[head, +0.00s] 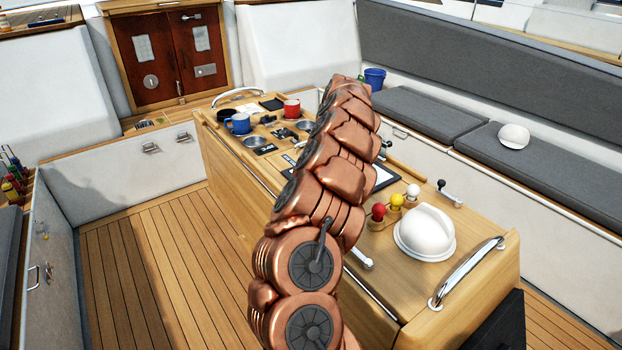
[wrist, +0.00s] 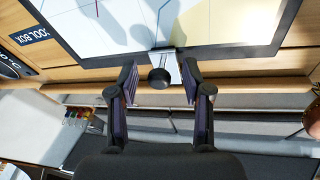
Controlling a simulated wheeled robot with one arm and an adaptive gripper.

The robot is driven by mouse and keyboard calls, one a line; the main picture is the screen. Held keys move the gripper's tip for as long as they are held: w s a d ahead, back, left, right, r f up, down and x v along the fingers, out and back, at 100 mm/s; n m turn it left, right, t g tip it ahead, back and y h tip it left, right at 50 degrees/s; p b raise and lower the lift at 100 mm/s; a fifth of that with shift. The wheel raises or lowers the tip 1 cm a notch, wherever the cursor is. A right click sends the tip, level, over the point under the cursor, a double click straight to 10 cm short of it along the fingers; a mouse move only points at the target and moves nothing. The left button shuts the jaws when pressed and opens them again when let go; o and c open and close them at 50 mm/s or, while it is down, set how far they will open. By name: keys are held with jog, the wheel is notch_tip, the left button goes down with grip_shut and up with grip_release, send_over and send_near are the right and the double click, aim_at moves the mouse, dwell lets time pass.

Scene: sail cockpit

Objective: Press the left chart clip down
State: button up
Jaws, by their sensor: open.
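The chart board (wrist: 270,48), a pale chart in a dark frame, crosses the top of the wrist view. One chart clip (wrist: 158,77), a silver plate with a round black knob, sits at the middle of the frame's near edge. My gripper (wrist: 159,82) is open, with one finger on each side of the knob and nothing held. I cannot tell whether the fingers touch the clip, or whether it is up or down. In the head view my arm covers most of the chart board (head: 385,177), and my gripper cannot be made out.
On the table (head: 480,264) stand a white dome (head: 425,233), red, yellow and white knobs, and a metal grab rail (head: 467,272). A blue mug (head: 238,124) and red mug (head: 291,109) stand at its far end. Benches flank it; the floor at left is clear.

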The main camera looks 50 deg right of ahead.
jog(key=v, duration=1.2)
dwell(0.5)
jog(key=w+a+r+y, duration=0.1)
jog(key=w+a+r, duration=0.15)
jog(key=a, duration=0.55)
jog(key=w+a+r+m, duration=0.1)
jog(key=w+a, duration=0.2)
jog(key=a, duration=0.4)
jog(key=w+a+r+y, duration=0.1)
jog(key=w+a+r, duration=0.1)
jog(key=a, duration=0.6)
jog(key=s+a+m+g, duration=0.1)
jog(key=s+a, duration=0.2)
jog(key=a, duration=0.5)
jog(key=s+a+m+g, duration=0.1)
jog(key=s+a, duration=0.1)
jog(key=a, duration=0.6)
jog(key=s+a+f+m+g+h, duration=0.1)
jog(key=s+a+f+m, duration=0.2)
jog(key=s, duration=0.5)
jog(key=s+a+f+m+g+h, duration=0.1)
jog(key=s+a+f+m, duration=0.2)
jog(key=s, duration=0.5)
jog(key=s+a+f+m+h, duration=0.1)
jog(key=s+a+f+m, duration=0.2)
jog(key=s, duration=0.6)
jog(key=shift+a+f+g, duration=0.4)
jog(key=shift+a+f, duration=0.2)
jog(key=shift+f, duration=0.35)
